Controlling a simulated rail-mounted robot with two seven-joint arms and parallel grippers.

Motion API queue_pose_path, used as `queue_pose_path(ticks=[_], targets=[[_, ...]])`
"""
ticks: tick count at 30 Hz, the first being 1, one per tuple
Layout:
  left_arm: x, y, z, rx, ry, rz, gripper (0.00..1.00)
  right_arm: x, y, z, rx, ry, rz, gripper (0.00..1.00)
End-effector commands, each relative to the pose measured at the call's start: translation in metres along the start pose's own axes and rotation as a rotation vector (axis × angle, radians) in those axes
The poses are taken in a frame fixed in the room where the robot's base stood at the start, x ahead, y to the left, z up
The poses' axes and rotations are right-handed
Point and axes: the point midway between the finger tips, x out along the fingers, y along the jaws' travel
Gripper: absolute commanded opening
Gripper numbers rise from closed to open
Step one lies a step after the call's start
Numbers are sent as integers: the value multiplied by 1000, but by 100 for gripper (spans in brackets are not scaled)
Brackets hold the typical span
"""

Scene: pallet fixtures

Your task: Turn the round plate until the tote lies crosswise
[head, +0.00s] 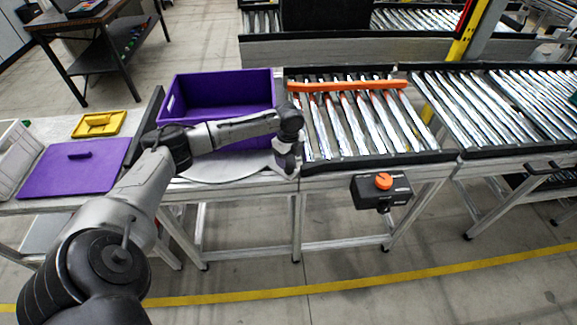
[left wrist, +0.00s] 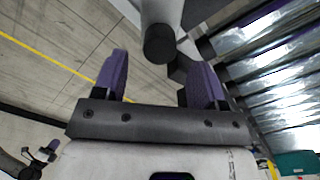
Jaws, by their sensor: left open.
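The purple tote (head: 222,88) stands open and upright on the round grey plate (head: 225,171). Its long side runs roughly left to right in the head view. Part of the plate is hidden under the tote and my left arm. My left gripper (head: 287,165) points down at the plate's right edge, beside the roller conveyor. In the left wrist view its two purple fingers (left wrist: 159,72) are apart. A grey post with a dark round end (left wrist: 159,44) shows between and beyond them; I cannot tell whether they touch it.
The roller conveyor (head: 350,125) carries an orange bar (head: 345,86) at its back. A black box with an orange knob (head: 382,190) hangs at the front edge. A purple lid (head: 75,168) and a yellow tray (head: 99,124) lie on the table to the left.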

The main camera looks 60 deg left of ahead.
Motion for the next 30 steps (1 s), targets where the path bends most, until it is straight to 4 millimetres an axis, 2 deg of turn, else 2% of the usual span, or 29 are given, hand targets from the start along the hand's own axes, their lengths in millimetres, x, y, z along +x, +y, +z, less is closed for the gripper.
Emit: queue_pose_path(ticks=[3, 9, 23, 30], targets=[[19, 0, 0, -1, -1, 1, 65, 3, -1, 1, 2, -1, -2, 0], [37, 0, 0, 0, -1, 1, 65, 5, -2, 2, 7, -1, -5, 0], [45, 0, 0, 0, -1, 0, 65, 6, -3, 2, 8, -2, -6, 0], [45, 0, 0, 0, -1, 0, 44, 6, -1, 3, 3, -3, -3, 0]])
